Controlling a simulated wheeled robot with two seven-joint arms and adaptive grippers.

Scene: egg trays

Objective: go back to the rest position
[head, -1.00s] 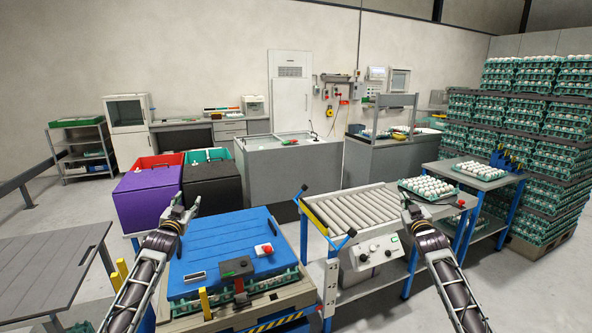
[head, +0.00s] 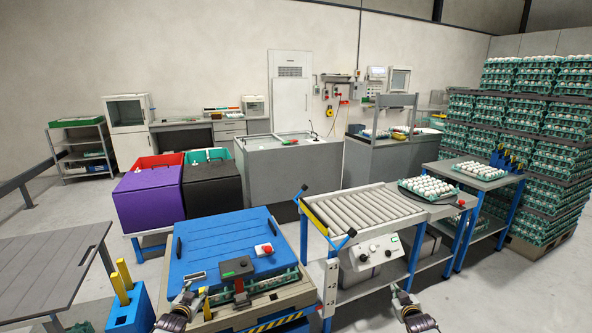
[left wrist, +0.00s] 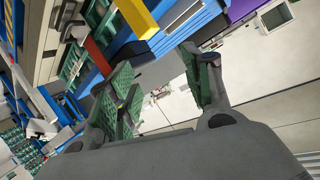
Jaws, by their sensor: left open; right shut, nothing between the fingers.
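My left gripper (head: 186,302) is low in the head view, in front of the left side of the blue-lidded station. In the left wrist view its two green-padded fingers (left wrist: 160,92) stand wide apart with nothing between them. My right gripper (head: 403,296) is low in the head view, in front of the roller conveyor's control box, and is shut and empty. Most of both arms is out of the picture.
The blue lid (head: 222,243) lies over egg trays, with yellow posts near my left gripper. The roller conveyor (head: 360,210) stands right of it. An egg tray (head: 428,196) sits at its far end. A grey table (head: 45,265) is at the left.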

